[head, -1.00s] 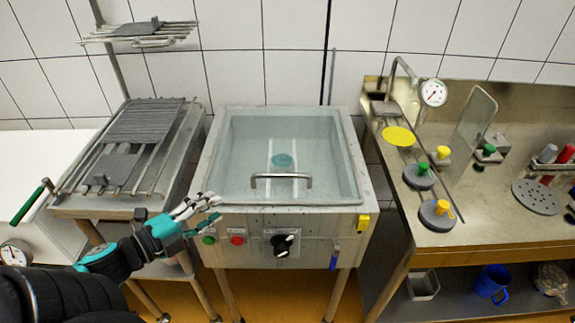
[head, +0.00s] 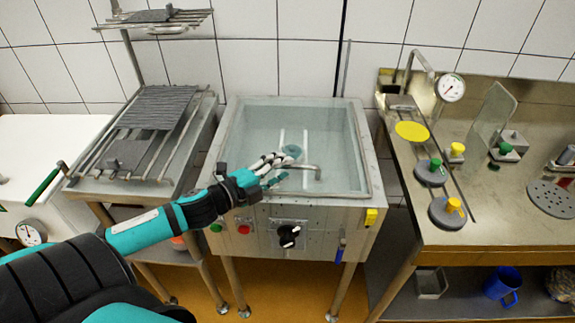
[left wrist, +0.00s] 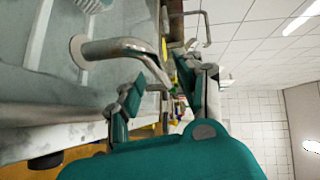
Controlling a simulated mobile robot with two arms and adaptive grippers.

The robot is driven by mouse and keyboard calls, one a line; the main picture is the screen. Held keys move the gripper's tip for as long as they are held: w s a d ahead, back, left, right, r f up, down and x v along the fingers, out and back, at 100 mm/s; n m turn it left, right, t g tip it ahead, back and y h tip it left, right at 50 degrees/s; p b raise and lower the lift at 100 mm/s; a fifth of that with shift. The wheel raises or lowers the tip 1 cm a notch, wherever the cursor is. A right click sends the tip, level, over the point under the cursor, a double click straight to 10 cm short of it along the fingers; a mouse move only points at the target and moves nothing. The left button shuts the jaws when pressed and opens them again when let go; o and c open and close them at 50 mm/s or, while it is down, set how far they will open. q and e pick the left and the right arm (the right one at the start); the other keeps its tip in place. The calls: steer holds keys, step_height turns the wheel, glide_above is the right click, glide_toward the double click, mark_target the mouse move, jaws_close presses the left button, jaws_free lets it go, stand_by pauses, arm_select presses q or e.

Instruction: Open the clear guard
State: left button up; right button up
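The clear guard (head: 335,140) lies flat and shut over the basin of the steel vat (head: 375,165). Its bar handle (head: 312,167) is at the front edge, with its left part hidden behind my left gripper (head: 279,169). In the left wrist view the curved handle (left wrist: 112,47) stands up from the guard, close to the tips of my left gripper (left wrist: 168,72). The fingers are apart with nothing seen between them; I cannot tell whether one touches the handle. My right gripper is not in view.
The vat's front has a green button, a red button (head: 243,229) and a black knob (head: 289,235). A rack with a ribbed plate (head: 157,107) stands left. A steel bench (head: 480,205) with moulds and a gauge (head: 451,87) stands right.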

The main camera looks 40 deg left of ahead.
arm_select(q)
steer(key=shift+x, duration=1.25)
steer(key=shift+f, duration=0.1)
jaws_close()
